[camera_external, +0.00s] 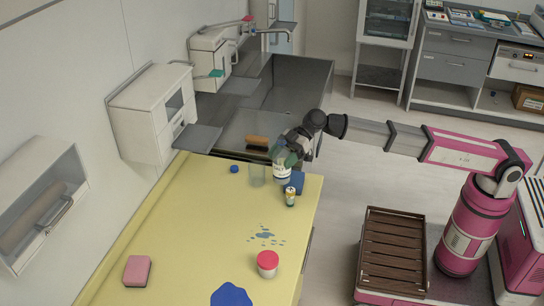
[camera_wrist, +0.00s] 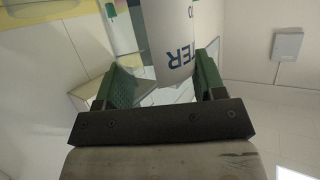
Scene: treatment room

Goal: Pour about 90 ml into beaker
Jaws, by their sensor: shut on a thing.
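My gripper (camera_external: 291,152) is at the far right part of the yellow table, shut on a bottle (camera_external: 282,174) with a white label. In the wrist view the bottle (camera_wrist: 172,50) sits between the green finger pads (camera_wrist: 164,80), and the letters "TER" show upside down on its label. The clear beaker (camera_external: 257,175) stands on the table just left of the bottle. It looks empty, but its contents are too small to tell. The bottle looks close to upright in the external view; I see no stream of liquid.
A small can (camera_external: 290,197) and a blue object (camera_external: 297,181) are close to the bottle. A blue cap (camera_external: 234,169) lies left of the beaker. Nearer are a puddle (camera_external: 265,235), a red-lidded jar (camera_external: 268,263), a pink sponge (camera_external: 137,270) and a blue patch (camera_external: 231,295). The table's left middle is clear.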

